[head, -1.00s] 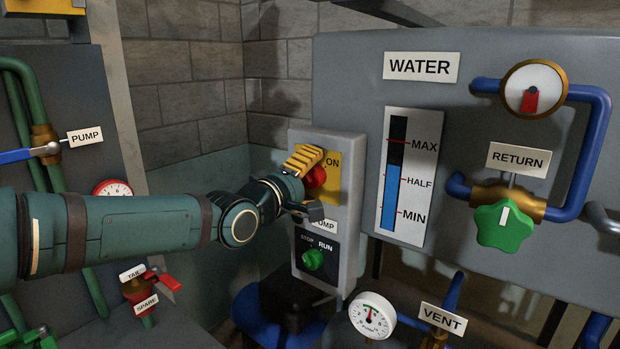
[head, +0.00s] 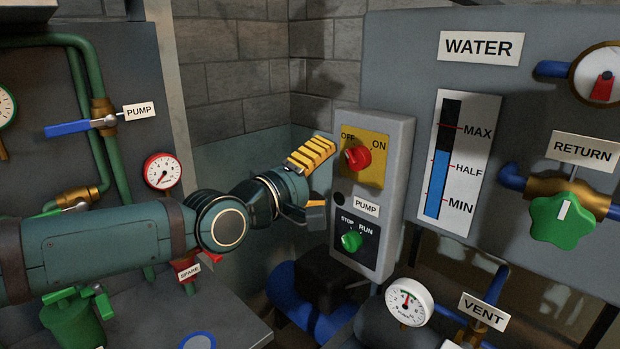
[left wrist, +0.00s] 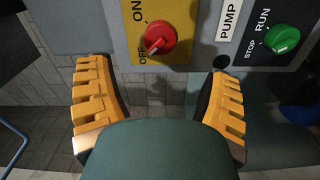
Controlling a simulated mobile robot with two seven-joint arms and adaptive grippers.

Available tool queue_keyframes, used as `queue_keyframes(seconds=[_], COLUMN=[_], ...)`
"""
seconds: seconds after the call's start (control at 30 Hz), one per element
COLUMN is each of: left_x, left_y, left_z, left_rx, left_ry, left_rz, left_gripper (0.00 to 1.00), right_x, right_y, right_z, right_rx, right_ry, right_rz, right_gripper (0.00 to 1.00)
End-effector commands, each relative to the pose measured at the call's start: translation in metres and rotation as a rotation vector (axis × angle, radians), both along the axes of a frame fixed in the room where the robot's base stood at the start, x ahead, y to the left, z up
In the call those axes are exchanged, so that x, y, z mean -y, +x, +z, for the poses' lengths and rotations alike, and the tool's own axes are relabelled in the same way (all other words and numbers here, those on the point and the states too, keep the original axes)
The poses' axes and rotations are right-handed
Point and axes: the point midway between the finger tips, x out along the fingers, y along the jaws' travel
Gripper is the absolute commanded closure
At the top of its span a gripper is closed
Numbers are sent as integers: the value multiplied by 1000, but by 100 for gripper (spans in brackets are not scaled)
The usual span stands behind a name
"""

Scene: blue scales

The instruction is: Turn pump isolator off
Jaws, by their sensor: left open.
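The pump isolator is a red rotary knob (head: 358,158) on a yellow plate (head: 376,174) marked OFF and ON, on the grey pump box. In the left wrist view the red knob (left wrist: 161,38) has its pale pointer mark toward OFF. My left gripper (head: 320,178) has yellow ribbed fingers and is open, to the left of the box and apart from the knob. In the left wrist view my left gripper (left wrist: 157,75) has nothing between its fingers, and the knob lies beyond them. My right gripper is not in view.
Below the isolator is a green STOP/RUN knob (head: 351,241) with a PUMP label (head: 367,208) above it. A water panel (head: 412,85) with level gauge and green return valve (head: 562,220) is at right.

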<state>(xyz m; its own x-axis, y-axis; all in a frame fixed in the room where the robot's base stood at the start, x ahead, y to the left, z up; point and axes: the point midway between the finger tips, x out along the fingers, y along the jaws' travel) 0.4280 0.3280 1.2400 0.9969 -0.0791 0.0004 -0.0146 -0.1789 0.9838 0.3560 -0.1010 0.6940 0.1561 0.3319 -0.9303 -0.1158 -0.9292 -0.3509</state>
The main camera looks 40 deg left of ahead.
Motion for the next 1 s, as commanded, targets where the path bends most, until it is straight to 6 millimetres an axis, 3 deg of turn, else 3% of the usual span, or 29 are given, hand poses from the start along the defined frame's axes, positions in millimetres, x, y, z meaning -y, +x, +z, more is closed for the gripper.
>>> queue_keyframes(seconds=[0.3,1.0], left_x=[-2,-2], left_y=[-25,-26], left_z=[0,0], left_rx=[1,0], left_ry=[0,0], left_rz=[1,1], left_gripper=[21,21], right_x=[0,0], right_y=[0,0], right_z=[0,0], right_rx=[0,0], right_ry=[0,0], right_rz=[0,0], right_gripper=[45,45])
